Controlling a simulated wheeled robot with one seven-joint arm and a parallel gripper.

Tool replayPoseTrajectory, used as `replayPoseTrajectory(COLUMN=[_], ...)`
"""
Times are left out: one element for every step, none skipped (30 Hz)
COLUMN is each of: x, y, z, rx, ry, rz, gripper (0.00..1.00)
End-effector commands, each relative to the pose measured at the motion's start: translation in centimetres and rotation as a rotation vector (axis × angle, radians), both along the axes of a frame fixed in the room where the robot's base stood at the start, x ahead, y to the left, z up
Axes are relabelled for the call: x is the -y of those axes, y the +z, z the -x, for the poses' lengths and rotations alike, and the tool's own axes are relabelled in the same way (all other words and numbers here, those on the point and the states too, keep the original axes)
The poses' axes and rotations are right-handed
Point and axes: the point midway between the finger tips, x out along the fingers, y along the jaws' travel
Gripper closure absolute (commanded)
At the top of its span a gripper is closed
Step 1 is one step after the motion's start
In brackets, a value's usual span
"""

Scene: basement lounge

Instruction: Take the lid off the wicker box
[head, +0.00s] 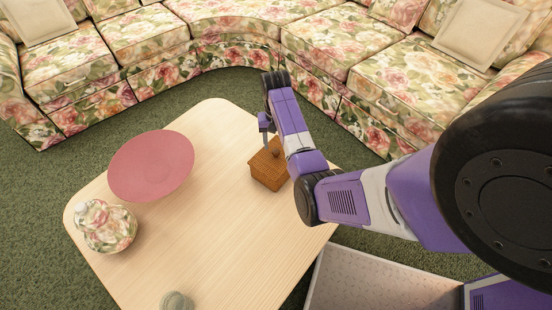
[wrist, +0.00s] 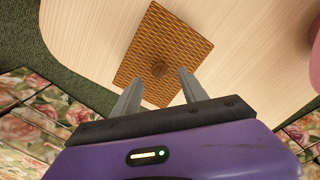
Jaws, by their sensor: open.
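The wicker box (head: 268,172) is small, brown and woven, and stands on the wooden table near its right edge. Its lid (head: 272,150) is on it, with a small round knob. In the wrist view the lid (wrist: 166,50) shows from above, and the dark round knob (wrist: 160,70) lies between and just beyond the fingertips. My gripper (wrist: 156,76) is open, its two grey fingers apart on either side of the knob's line. In the head view my gripper (head: 266,138) is over the box, partly hidden by my arm. I cannot tell whether the fingers touch the lid.
The pale wooden table (head: 215,230) also holds a pink plate or shallow bowl (head: 151,166), a floral lidded jar (head: 104,226) and a greenish object (head: 176,301) at the front edge. A floral sofa (head: 240,22) curves behind. The table's middle is clear.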

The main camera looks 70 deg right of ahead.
Motion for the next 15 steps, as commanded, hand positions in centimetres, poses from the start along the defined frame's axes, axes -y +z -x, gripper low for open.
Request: replayPoseTrajectory(x=[-0.1, -0.2, -0.2, -0.2, -0.2, -0.2, -0.2, -0.2, -0.2, -0.2, -0.2, -0.2, -0.2, -0.2, -0.2], y=[-1.1, -1.6, -2.2, -2.6, -2.9, -3.4, -3.6, -3.8, -3.9, -4.0, -4.0, -4.0, -4.0, -4.0, -4.0], z=[0.2, 0.2, 0.2, 0.2, 0.2, 0.2, 0.2, 0.2, 0.2, 0.2, 0.2, 0.1, 0.1, 0.1, 0.1], rx=[-0.002, -0.002, -0.003, -0.002, -0.002, -0.002, -0.002, -0.001, 0.000, 0.000, 0.000, 0.000, 0.000, 0.000, 0.000], ry=[0.000, 0.000, 0.000, 0.000, 0.000, 0.001, 0.001, 0.001, 0.001, 0.001, 0.001, 0.001, 0.001, 0.001, 0.001], rz=[-0.002, -0.002, -0.003, -0.002, -0.001, -0.001, -0.001, 0.000, 0.000, 0.000, 0.001, 0.001, 0.001, 0.001, 0.001], gripper=[0.49, 0.49, 0.49, 0.49, 0.49, 0.49, 0.49, 0.49, 0.49, 0.49, 0.49, 0.49, 0.49, 0.49, 0.49])
